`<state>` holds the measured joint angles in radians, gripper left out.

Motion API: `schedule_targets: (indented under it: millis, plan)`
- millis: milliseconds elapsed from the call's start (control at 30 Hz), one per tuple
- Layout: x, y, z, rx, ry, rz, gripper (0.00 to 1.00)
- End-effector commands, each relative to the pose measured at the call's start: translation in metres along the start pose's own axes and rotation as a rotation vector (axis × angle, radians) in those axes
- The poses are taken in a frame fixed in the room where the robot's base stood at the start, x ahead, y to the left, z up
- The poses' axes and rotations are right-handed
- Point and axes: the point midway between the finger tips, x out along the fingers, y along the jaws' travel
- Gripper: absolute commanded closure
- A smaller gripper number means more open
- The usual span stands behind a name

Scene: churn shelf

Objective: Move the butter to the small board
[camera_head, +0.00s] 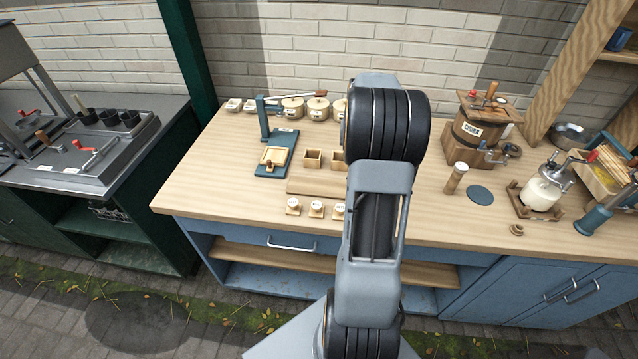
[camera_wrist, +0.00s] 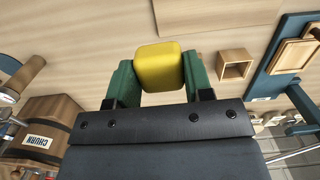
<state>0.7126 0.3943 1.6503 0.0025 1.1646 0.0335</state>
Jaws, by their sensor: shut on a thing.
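The butter, a yellow rounded block (camera_wrist: 158,67), sits between the green fingers of my gripper (camera_wrist: 158,75) in the wrist view. My gripper is shut on it. In the head view my arm hides both the gripper and the butter. A flat wooden board (camera_head: 308,187) lies on the bench, its right end hidden behind my arm. A board, seemingly the same one, shows at the top of the wrist view (camera_wrist: 200,12), beyond the butter. I cannot tell how high the butter is above the bench.
Small square wooden boxes (camera_head: 312,158) and a blue press (camera_head: 273,158) stand behind and left of the board. Small labelled round pieces (camera_head: 293,206) line its front. A wooden churn (camera_head: 474,130) stands at right. The bench's left front (camera_head: 220,190) is clear.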

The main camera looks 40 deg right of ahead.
Motion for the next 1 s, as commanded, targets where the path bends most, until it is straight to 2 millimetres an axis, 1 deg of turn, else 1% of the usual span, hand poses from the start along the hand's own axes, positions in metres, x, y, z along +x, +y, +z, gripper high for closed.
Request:
schedule_targets:
  millis: [67,133,400,500,633,733,933,1000]
  plan:
    - [0.004,-0.005,0.000,0.011,-0.004,-0.001,0.80]
    - [0.010,-0.017,-0.001,0.014,-0.005,-0.001,0.80]
    - [0.039,-0.085,-0.008,0.012,-0.006,0.000,0.80]
    - [0.059,-0.098,-0.011,0.015,-0.007,0.000,0.80]
    - [0.075,-0.112,-0.013,0.016,-0.005,0.000,0.80]
    - [0.084,-0.117,-0.015,0.016,-0.003,-0.001,0.80]
    - [0.092,-0.125,-0.016,0.016,-0.003,-0.001,0.80]
    - [0.099,-0.131,-0.017,0.015,-0.005,0.000,0.80]
